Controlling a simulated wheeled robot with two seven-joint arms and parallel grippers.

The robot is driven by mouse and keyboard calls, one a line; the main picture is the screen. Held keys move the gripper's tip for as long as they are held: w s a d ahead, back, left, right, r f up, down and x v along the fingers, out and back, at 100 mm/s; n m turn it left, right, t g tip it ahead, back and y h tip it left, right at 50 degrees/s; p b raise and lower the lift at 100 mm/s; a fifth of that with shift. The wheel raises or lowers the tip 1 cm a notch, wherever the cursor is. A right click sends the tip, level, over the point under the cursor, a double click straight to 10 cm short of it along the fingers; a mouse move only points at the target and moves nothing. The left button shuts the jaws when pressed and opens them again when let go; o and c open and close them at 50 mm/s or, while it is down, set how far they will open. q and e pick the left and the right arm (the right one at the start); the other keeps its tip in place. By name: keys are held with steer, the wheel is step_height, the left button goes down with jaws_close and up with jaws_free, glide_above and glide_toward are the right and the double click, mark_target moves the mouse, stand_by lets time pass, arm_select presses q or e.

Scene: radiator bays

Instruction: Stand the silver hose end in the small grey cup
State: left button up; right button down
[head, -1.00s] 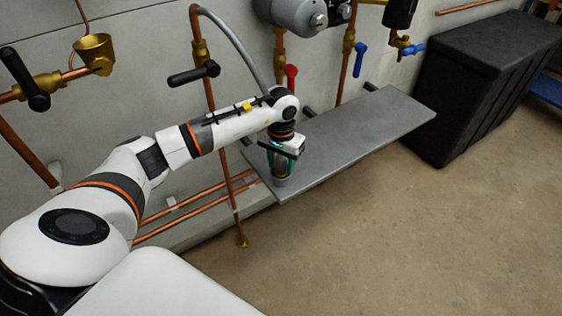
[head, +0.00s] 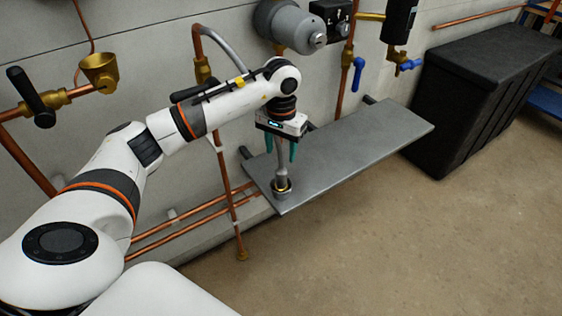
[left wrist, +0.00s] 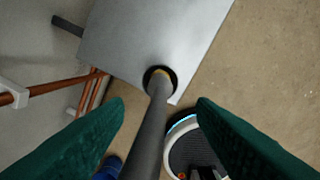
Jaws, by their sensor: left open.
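The small grey cup (head: 282,193) stands on the near left corner of the grey shelf (head: 350,150). The silver hose end (head: 281,167) stands roughly upright in it, with a brass-coloured part at the cup's mouth. In the left wrist view the hose (left wrist: 150,130) runs down into the dark-rimmed cup (left wrist: 148,78). My left gripper (head: 280,150) is open above the cup, its green fingers apart on either side of the hose. The left wrist view shows this gap between the fingertips (left wrist: 160,103). The cup's inside is mostly hidden. My right gripper is not in view.
The grey hose (head: 222,42) arches from a copper pipe at the wall and passes behind my arm. Copper pipes run left of the shelf. A brass funnel (head: 99,70) is at left, a black crate (head: 470,90) at right. The shelf's right part is bare.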

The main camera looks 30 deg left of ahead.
arm_select(q)
steer(key=shift+r, duration=0.85)
steer(key=w+d+f+n+t+h, duration=0.1)
steer(key=d+f+n+t+h, duration=0.2)
steer(key=d+n+h, duration=0.7)
steer(key=w+d+f+n+t+h, duration=0.25)
steer(key=d+f+n+h, duration=0.2)
steer(key=d+n, duration=0.75)
steer(key=s+a+f+n+t+y, duration=0.2)
steer(key=a+f+n+y, duration=0.15)
steer(key=f+n, duration=0.6)
steer(key=s+a+f+n+t+y, duration=0.25)
steer(key=f+n+y, duration=0.3)
steer(key=n, duration=0.75)
steer(key=s+a+f+n+t+y, duration=0.2)
steer(key=a+f+n+y, duration=0.2)
steer(key=f+n, duration=0.55)
steer(key=s+f+n+g, duration=0.5)
steer(key=s+f+n, duration=0.2)
steer(key=s, duration=0.7)
steer(key=s+f+n+g+y, duration=0.1)
steer(key=s+f+n+g, duration=0.4)
steer(key=s, duration=0.8)
step_height(320, 180, down, 3)
steer(key=n, duration=0.3)
steer(key=shift+s+a, duration=0.25)
steer(key=shift+s, duration=0.1)
